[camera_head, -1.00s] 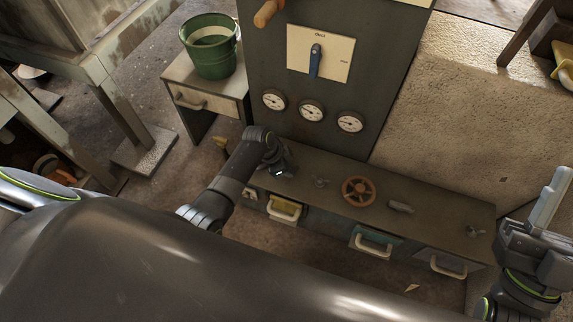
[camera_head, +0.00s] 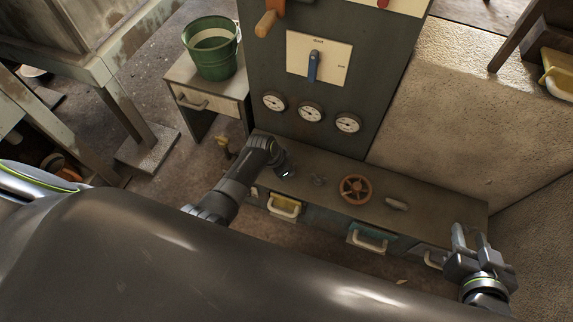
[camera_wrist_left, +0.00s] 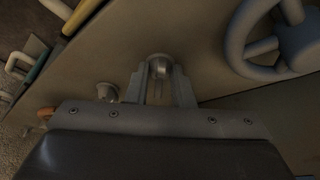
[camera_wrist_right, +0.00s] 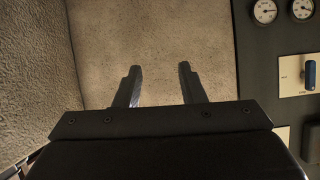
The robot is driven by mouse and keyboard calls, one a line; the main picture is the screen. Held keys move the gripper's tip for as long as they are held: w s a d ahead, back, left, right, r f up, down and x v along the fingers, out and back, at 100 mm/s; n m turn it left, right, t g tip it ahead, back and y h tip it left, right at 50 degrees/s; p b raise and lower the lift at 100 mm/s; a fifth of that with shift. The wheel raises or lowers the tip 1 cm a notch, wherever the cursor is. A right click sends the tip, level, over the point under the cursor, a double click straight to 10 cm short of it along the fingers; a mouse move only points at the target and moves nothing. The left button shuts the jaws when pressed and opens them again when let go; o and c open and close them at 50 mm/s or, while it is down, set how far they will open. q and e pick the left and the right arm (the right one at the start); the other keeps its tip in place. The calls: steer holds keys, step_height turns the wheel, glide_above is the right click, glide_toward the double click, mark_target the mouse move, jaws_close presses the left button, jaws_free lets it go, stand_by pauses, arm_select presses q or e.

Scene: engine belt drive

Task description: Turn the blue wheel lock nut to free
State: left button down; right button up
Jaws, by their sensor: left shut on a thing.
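My left gripper (camera_head: 286,170) is low over the left part of the bench top. In the left wrist view its fingers (camera_wrist_left: 161,78) are closed around a small round grey metal nut (camera_wrist_left: 159,63). A grey-blue spoked wheel (camera_wrist_left: 237,45) lies to the right of the nut in that view, partly cut off. In the head view my left arm hides both the nut and this wheel. My right gripper (camera_head: 470,234) is open and empty near the bench's right end; its spread fingers show in the right wrist view (camera_wrist_right: 158,85).
An orange wheel (camera_head: 342,188), a small wing-like fitting (camera_head: 319,180) and a grey handle (camera_head: 397,204) sit on the bench top. Handled drawers (camera_head: 368,240) line its front. A panel with gauges (camera_head: 310,112) and a blue lever (camera_head: 313,68) stands behind. A green bucket (camera_head: 213,58) is at back left.

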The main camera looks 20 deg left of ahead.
arm_select(q)
steer(key=shift+n+p, duration=0.45)
steer(key=shift+n, duration=0.05)
steer(key=shift+s+d+n+y+p, duration=0.1)
steer(key=shift+n+y+p, duration=0.3)
steer(key=shift+n+p, duration=0.1)
steer(key=shift+d+r+n+t+y+p, duration=0.15)
steer(key=shift+n+t+y+p, duration=0.35)
steer(key=shift+n+p, duration=0.9)
steer(key=shift+d+n+y, duration=0.15)
steer(key=shift+n+y, duration=0.45)
steer(key=shift+n, duration=1.1)
arm_select(e)
steer(key=s+a+f+g+y, duration=0.1)
steer(key=s+f+g, duration=0.8)
steer(key=s+f, duration=0.2)
steer(key=shift+s+a+f+g, duration=0.15)
steer(key=shift+s+a+g, duration=0.15)
steer(key=shift+s+a, duration=0.05)
arm_select(q)
steer(key=shift+f, duration=0.2)
arm_select(e)
steer(key=shift+s+f, duration=0.1)
arm_select(q)
steer(key=c, duration=1.3)
jaws_free()
